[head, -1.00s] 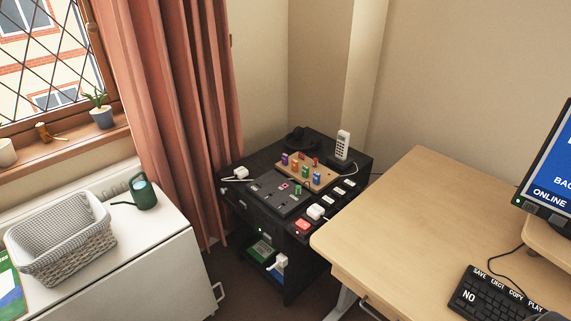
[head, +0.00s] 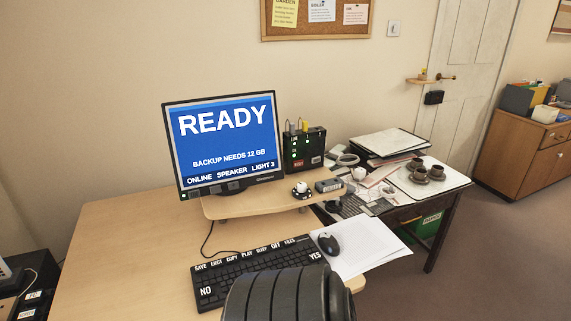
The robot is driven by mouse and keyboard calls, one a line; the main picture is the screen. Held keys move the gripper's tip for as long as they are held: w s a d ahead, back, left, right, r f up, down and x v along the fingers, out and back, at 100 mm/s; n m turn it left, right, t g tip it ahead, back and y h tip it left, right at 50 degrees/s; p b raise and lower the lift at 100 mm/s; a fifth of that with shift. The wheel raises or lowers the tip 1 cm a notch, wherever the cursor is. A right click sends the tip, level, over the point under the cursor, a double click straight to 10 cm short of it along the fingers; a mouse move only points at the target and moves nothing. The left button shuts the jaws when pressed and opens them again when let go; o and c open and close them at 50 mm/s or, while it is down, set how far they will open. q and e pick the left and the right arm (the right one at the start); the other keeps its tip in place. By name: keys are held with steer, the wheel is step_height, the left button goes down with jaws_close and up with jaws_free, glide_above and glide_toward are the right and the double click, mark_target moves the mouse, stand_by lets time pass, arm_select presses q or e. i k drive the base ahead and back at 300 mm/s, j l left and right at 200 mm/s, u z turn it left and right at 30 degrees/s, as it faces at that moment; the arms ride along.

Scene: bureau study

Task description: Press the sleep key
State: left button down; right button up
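The black keyboard (head: 245,277) lies on the light wooden desk in the head view, in front of the monitor. Its back row carries white labels such as SAVE, EJECT, COPY, PLAY, OFF and FILES. One label between PLAY and OFF is too small to read surely, and I cannot pick out a sleep key. Large NO and YES keys sit at its left and right ends. The monitor (head: 225,150) shows READY, BACKUP NEEDS 12 GB, and ONLINE, SPEAKER, LIGHT 3. A dark ribbed part of my arm hides the keyboard's front right part. Neither gripper is in view.
A mouse (head: 328,243) lies on white papers (head: 362,248) right of the keyboard. A wooden riser (head: 250,203) bears the monitor and a black box (head: 303,150) with green lights. The desk (head: 120,245) is clear on the left. A cluttered side table stands at right.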

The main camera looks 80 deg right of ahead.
mark_target(262, 251)
steer(key=z, duration=2.45)
